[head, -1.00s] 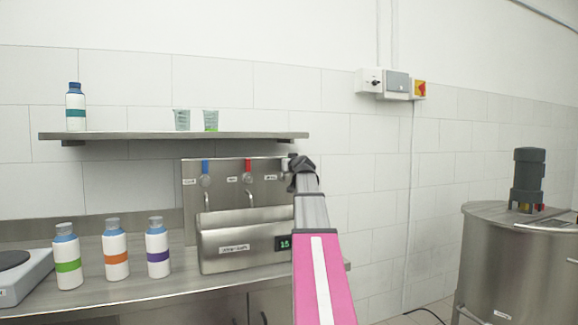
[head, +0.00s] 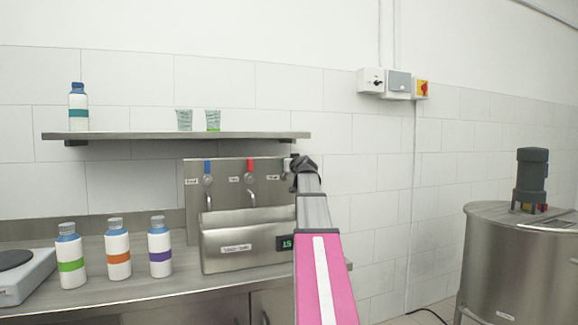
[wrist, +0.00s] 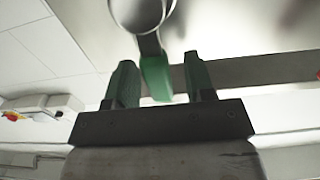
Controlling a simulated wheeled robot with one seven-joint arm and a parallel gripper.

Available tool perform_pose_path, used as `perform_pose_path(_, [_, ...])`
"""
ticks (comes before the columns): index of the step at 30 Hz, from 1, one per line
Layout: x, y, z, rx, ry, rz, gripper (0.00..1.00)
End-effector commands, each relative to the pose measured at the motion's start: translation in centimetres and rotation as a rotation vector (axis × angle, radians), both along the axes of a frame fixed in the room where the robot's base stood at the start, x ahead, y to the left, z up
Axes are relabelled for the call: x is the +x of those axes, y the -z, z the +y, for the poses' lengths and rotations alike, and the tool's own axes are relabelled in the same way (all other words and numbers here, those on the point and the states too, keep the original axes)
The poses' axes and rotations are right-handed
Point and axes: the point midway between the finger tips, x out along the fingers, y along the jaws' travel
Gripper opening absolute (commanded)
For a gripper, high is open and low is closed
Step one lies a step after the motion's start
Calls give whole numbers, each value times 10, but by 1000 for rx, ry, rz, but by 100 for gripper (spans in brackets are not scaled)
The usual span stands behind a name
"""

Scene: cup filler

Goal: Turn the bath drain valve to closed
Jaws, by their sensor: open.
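My gripper (wrist: 158,62) is open, with its two dark green fingers apart. In the wrist view a bright green lever handle (wrist: 156,78) lies between the fingers. It hangs from a round metal valve body (wrist: 142,12) and looks like the drain valve's handle. I see a small gap on the right of the handle; contact on the left is unclear. In the head view the steel bath (head: 225,238) sits on the counter under the taps. My arm reaches to the right end of its back panel and hides the green handle there.
A blue-handled tap (head: 207,168) and a red-handled tap (head: 250,166) are left of my arm. Several bottles, such as the purple-banded one (head: 159,248), stand on the counter. A shelf (head: 240,135) with two cups is above. A steel tank (head: 510,260) stands at right.

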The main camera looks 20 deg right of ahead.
Motion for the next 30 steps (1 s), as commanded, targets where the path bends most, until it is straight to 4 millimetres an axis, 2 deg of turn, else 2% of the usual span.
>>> perform_pose_path(8, [-30, 2, 3, 0, 0, 0, 49])
perform_pose_path(19, [-96, 2, 6, -2, 1, 0, 49])
perform_pose_path(24, [-107, 1, 7, -1, 0, 1, 49])
perform_pose_path(30, [-107, 0, 6, -1, -1, 1, 49])
